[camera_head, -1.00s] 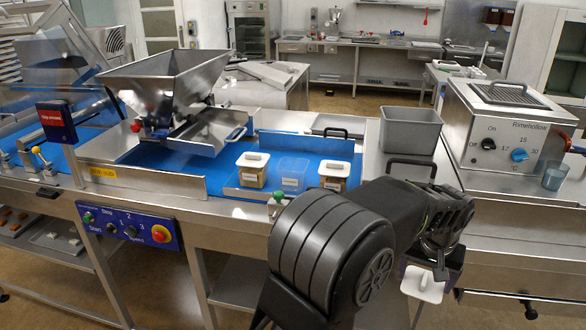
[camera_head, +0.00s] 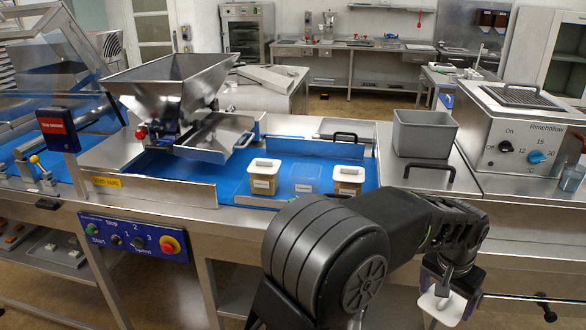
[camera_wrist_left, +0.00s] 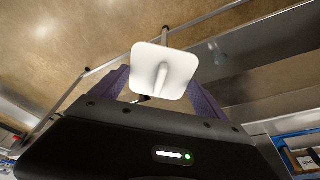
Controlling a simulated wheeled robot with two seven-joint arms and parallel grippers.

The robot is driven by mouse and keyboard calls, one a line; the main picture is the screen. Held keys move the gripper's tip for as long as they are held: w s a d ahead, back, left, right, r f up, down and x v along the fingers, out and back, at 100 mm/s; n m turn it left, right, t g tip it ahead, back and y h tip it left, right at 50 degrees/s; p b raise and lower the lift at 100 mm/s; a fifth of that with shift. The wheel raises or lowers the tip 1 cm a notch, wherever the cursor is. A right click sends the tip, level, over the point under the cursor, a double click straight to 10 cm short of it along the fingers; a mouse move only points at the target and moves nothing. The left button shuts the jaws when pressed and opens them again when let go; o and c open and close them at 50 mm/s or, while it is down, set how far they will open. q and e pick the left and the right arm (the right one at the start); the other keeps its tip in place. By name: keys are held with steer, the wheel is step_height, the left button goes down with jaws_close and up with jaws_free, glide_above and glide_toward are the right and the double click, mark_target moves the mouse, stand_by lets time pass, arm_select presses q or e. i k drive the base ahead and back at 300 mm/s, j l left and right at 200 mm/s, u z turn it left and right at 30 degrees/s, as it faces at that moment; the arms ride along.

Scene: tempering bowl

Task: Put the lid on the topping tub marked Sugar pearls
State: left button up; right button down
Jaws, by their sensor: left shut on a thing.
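My left gripper (camera_head: 447,280) is at the lower right of the head view, in front of the counter's edge. It is shut on a white lid (camera_head: 442,305) with a raised handle. The lid also shows in the left wrist view (camera_wrist_left: 163,72), between the fingers. Three small tubs stand in a row on the blue belt, all with labels too small to read. The left tub (camera_head: 263,184) and the right tub (camera_head: 347,187) have white lids on. The middle tub (camera_head: 305,180) is clear and has no lid. My right gripper is not in view.
A grey metal bin (camera_head: 424,134) and a black handle (camera_head: 428,175) are on the counter right of the belt. A steel hopper (camera_head: 172,85) stands to the left. A heating unit (camera_head: 515,130) and a cup (camera_head: 572,178) are at the right. A low metal guard (camera_head: 262,200) fronts the tubs.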

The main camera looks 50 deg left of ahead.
mark_target(306, 170)
steer(key=k+j, duration=0.15)
steer(key=j, duration=0.25)
steer(key=k+j, duration=0.1)
steer(key=j, duration=0.25)
steer(key=k+j, duration=0.15)
steer(key=j, duration=0.25)
steer(key=k+j, duration=0.15)
steer(key=j, duration=0.25)
steer(key=u, duration=0.05)
